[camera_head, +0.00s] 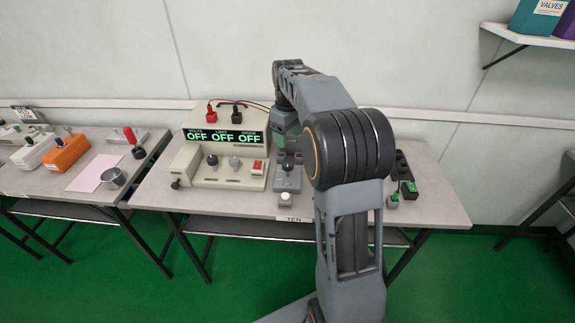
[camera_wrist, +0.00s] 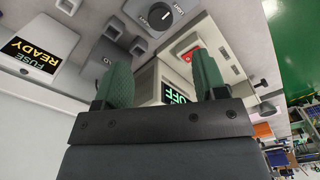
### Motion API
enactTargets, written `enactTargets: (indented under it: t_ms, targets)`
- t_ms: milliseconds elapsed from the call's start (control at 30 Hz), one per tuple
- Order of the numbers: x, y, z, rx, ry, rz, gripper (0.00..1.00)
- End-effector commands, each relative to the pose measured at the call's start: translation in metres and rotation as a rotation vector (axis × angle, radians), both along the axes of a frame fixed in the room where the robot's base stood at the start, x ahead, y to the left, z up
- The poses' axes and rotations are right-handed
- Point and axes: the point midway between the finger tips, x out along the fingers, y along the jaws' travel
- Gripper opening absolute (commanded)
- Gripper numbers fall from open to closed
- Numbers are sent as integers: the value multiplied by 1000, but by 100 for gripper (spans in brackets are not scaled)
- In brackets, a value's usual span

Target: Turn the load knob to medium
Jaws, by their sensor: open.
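My gripper (camera_wrist: 160,68) is open and empty, with green fingers apart, in the wrist view. A dark round knob (camera_wrist: 160,15) with a pale pointer mark lies beyond the fingertips, near the top edge. No gap contents touch the fingers. The arm partly hides the gripper in the head view.
A red switch (camera_head: 257,166) is on the cream tester. A fuse display (camera_wrist: 37,55) reads FUSE READY. Small green-topped pieces (camera_head: 409,188) sit on the table (camera_head: 440,200) at right. A metal cup (camera_head: 113,177) and orange tester (camera_head: 66,154) are on the left table.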

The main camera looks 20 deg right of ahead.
Motion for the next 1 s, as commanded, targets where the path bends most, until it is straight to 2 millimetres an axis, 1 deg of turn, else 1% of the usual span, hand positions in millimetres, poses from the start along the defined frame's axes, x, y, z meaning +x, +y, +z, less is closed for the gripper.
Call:
enactTargets:
  t_ms: [33,200,400,500,700,1000]
  targets:
    - [0,0,-12,1,3,0,65]
    - [-1,1,-46,0,2,0,65]
    - [0,1,-79,0,1,0,65]
    - [0,1,-90,0,0,-1,65]
    - [0,1,-104,0,-1,-1,65]
    - [0,1,-107,0,-1,-1,65]
